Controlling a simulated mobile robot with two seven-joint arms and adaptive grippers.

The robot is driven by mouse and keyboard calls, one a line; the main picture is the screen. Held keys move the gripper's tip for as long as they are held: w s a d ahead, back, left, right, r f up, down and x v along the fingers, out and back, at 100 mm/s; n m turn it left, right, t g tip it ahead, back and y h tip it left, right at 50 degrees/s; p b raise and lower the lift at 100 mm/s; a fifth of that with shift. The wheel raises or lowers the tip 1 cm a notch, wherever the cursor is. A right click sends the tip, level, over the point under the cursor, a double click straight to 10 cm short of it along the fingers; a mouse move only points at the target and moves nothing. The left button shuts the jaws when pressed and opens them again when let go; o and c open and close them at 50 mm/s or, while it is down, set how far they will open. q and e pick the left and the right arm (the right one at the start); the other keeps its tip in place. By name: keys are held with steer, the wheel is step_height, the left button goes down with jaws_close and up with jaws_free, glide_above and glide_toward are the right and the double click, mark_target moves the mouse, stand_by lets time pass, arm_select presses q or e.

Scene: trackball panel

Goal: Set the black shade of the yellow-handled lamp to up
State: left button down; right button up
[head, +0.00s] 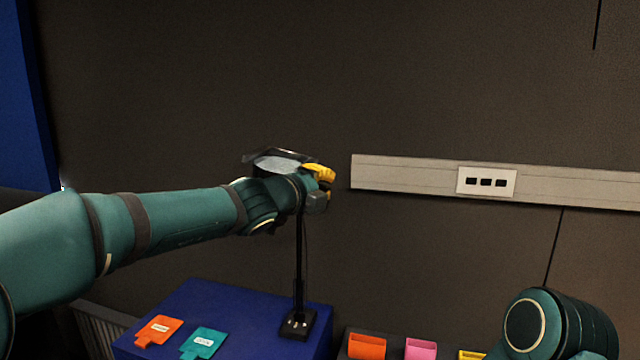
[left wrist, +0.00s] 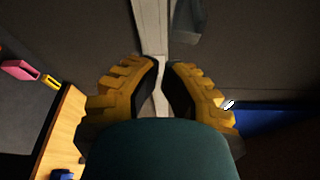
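The lamp stands on a blue surface, with a black base (head: 297,324) and a thin black pole (head: 299,262). A dark, flat piece that looks like its shade (head: 262,156) shows at the top behind my left wrist, with a pale disc below it. My wrist covers much of the lamp head, and I cannot make out a yellow handle. My left gripper (head: 324,173) is at the pole's top, pointing right. In the left wrist view its yellow fingers (left wrist: 161,66) have a narrow gap between the tips, with nothing seen held. My right gripper is out of view.
A beige wall rail (head: 410,175) carries a socket plate (head: 487,182). An orange tag (head: 158,330) and a teal tag (head: 203,341) lie on the blue surface (head: 200,300). Orange (head: 367,347), pink (head: 420,349) and yellow (head: 471,355) containers are at the lower right.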

mark_target(299, 169)
arm_select(q)
steer(key=a, duration=0.1)
steer(key=a+p, duration=0.1)
steer(key=shift+w+a+r, duration=0.25)
steer(key=shift+a+r, duration=0.05)
steer(key=shift+r, duration=0.05)
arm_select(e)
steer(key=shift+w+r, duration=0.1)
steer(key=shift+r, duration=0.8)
arm_select(q)
steer(key=shift+a, duration=0.1)
steer(key=shift+w+a+r+n+t+h+p, duration=0.15)
steer(key=shift+a+r+n+h+p, duration=0.05)
steer(key=shift+a+r+n+p, duration=0.35)
steer(key=shift+w+a+r+n+t+h+p, duration=0.1)
steer(key=shift+a+r+n+t+h+p, duration=0.1)
steer(key=shift+a+r+n+p, duration=0.35)
steer(key=shift+d, duration=0.1)
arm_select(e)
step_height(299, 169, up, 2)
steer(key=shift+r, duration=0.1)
